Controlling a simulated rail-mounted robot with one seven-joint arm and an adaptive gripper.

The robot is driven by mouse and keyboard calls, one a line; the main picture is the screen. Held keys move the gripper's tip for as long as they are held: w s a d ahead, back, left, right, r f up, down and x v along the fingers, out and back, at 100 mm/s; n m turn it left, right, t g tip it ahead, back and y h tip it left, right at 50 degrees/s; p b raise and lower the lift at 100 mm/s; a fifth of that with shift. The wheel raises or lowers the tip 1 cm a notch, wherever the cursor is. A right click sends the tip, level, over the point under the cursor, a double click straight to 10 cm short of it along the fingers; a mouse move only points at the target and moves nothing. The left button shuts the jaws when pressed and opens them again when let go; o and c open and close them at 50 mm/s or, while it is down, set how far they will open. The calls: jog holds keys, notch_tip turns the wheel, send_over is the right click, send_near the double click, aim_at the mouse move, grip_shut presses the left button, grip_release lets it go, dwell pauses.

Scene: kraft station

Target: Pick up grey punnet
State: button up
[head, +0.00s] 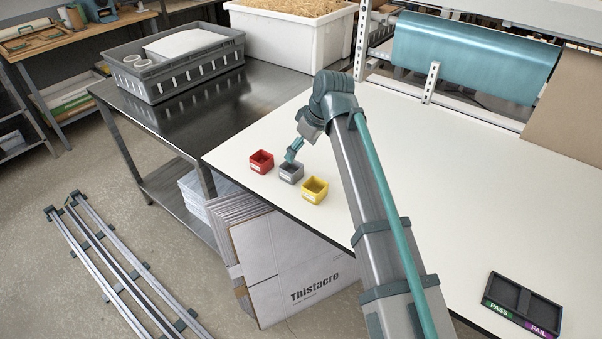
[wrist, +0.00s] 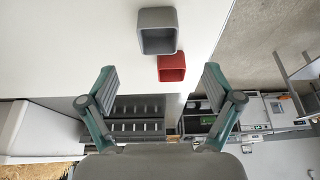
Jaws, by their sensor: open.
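The grey punnet (head: 291,176) stands on the white table near its left edge, between two other punnets. In the wrist view the grey punnet (wrist: 157,43) is at the top centre, beyond the fingertips and roughly in line with the gap between them. My gripper (head: 292,155) is at the grey punnet's back edge in the head view, seeming just above it; the exact height is hard to tell. In the wrist view my gripper (wrist: 159,75) has its fingers spread wide with nothing between them.
A red punnet (head: 261,162) is close on the left and a yellow punnet (head: 314,191) close on the right. The red punnet (wrist: 171,75) also shows in the wrist view. A black PASS/FAIL tray (head: 510,314) lies at front right. The middle of the table is clear.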

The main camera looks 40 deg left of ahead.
aim_at(291, 167)
jog(key=p+x, duration=0.1)
jog(key=x, duration=0.4)
jog(key=shift+s, duration=0.1)
jog(key=shift+p+x, duration=1.15)
jog(key=shift+x, duration=1.45)
jog(key=shift+c, duration=0.3)
jog(key=c, duration=1)
